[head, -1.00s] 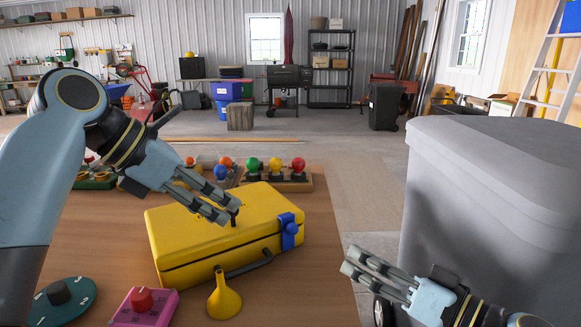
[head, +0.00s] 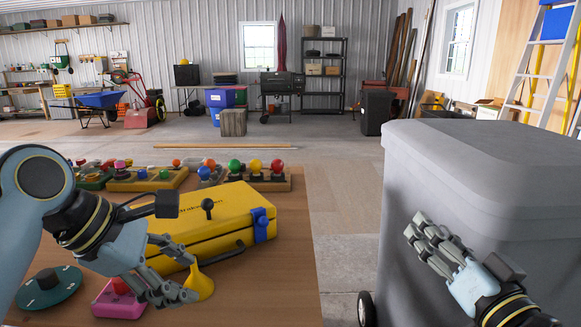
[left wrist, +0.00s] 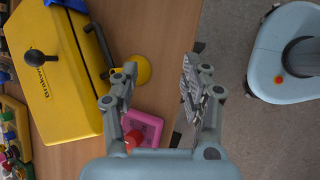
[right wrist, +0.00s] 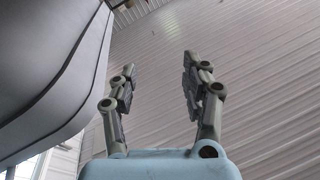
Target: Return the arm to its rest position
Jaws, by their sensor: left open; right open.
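My left gripper (head: 172,272) is open and empty, low over the near part of the wooden table, in front of the yellow case. In the left wrist view its fingers (left wrist: 157,88) are spread above the table's edge, with the pink block and yellow funnel below and between them. My right gripper (head: 428,238) is open and empty, raised beside the large grey bin at the right. In the right wrist view its fingers (right wrist: 158,95) are apart and point up towards the wall and ceiling, with nothing between them.
The wooden table (head: 290,287) holds the yellow case (head: 205,220), yellow funnel (head: 201,284), pink block (head: 112,302) with a red knob, a green disc (head: 62,285) and several boards of coloured knobs at the back. The grey bin (head: 470,185) fills the right side. Floor between is clear.

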